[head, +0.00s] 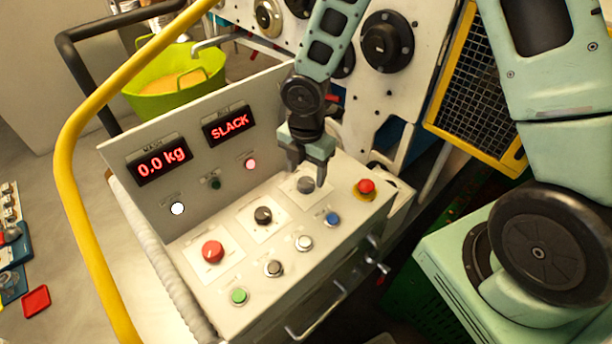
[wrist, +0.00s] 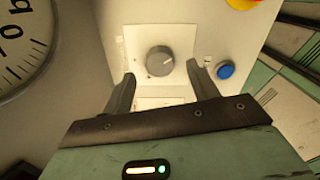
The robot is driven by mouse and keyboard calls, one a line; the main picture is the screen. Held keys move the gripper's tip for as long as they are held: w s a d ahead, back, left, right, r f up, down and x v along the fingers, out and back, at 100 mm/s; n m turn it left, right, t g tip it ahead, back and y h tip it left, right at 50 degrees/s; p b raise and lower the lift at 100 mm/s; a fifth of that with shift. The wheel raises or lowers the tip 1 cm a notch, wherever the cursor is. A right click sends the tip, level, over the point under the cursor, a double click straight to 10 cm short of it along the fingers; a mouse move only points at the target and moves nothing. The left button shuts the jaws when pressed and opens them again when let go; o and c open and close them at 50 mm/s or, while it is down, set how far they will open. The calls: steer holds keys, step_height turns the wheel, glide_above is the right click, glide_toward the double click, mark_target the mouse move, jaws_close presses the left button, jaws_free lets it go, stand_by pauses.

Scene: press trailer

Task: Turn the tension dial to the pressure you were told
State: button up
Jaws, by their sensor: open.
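A grey dial (head: 306,184) sits on a white plate at the far right end of the sloped panel's row of dials. It also shows in the wrist view (wrist: 159,60), with a pale pointer line toward its right side. The dials' labels are too small to read. My gripper (head: 308,176) is open, pointing down over the grey dial. In the wrist view the fingers (wrist: 161,74) stand apart on either side, short of the dial, with nothing between them. Two red displays read "0.0 kg" (head: 162,162) and "SLACK" (head: 230,125).
A black dial (head: 263,215) and a red dial (head: 212,251) share the panel. A red mushroom button (head: 366,186) and a blue button (head: 332,219) stand near the grey dial. A yellow rail (head: 68,180) curves along the left. A round gauge (wrist: 22,45) shows in the wrist view.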

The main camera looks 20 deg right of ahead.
mark_target(305, 184)
steer(key=shift+f, duration=1.5)
steer(key=c, duration=1)
steer(key=shift+m, duration=0.4)
